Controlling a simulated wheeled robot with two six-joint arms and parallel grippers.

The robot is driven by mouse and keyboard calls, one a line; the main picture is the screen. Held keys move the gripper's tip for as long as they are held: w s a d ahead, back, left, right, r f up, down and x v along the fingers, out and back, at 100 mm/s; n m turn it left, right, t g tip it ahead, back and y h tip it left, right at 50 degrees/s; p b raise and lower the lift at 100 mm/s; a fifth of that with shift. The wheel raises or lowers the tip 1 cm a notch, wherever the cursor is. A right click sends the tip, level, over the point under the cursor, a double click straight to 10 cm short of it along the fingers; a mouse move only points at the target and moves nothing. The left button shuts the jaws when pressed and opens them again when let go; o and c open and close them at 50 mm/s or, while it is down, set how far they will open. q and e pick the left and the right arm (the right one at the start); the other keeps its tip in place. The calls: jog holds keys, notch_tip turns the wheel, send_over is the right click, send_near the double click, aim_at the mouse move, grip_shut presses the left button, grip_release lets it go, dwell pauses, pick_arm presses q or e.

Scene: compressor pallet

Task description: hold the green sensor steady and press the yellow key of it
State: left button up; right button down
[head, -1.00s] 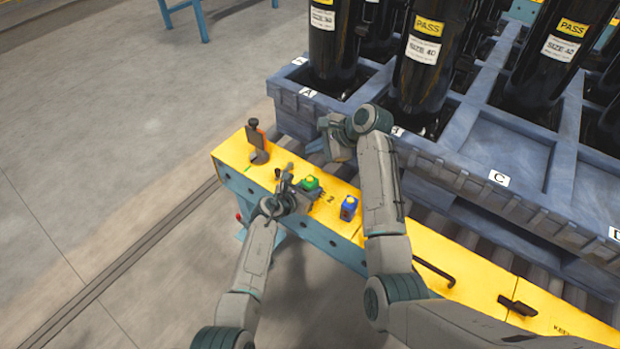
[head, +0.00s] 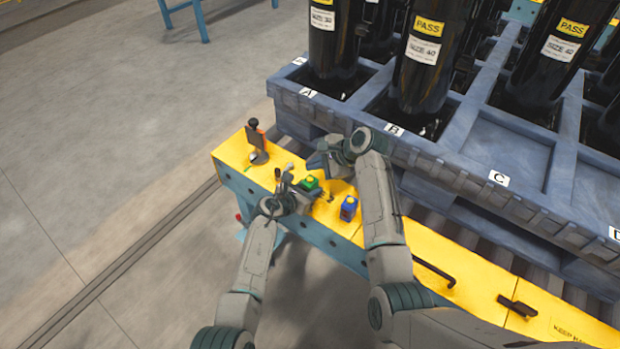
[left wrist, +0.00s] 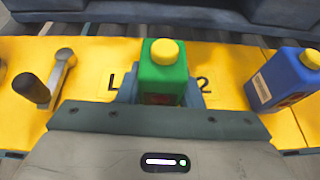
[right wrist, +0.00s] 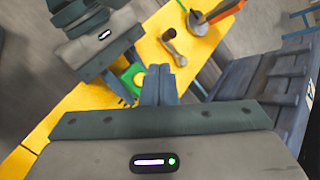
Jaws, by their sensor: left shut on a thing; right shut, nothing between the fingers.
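The green sensor (head: 308,184) stands on the yellow bench top (head: 232,152); its yellow key is on top and shows clearly in the left wrist view (left wrist: 165,53). My left gripper (head: 298,190) is shut on the green sensor from the near side. My right gripper (head: 318,166) is shut and empty, just beyond and above the sensor, apart from it. In the right wrist view its closed fingertips (right wrist: 159,72) are beside the green sensor (right wrist: 132,77), whose key is partly hidden there.
A blue box with a yellow cap (head: 348,208) stands right of the sensor. A metal lever (left wrist: 62,72) and an orange-handled tool (head: 258,142) are to the left. Behind is a blue-grey crate (head: 440,165) holding black cylinders (head: 424,60).

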aim_at(314, 182)
jog(key=shift+f, duration=1.2)
jog(key=shift+f, duration=0.1)
dwell(1.1)
jog(key=shift+f, duration=0.3)
jog(key=shift+f, duration=0.45)
dwell(0.8)
jog(key=shift+r, duration=0.9)
jog(key=shift+r, duration=2.5)
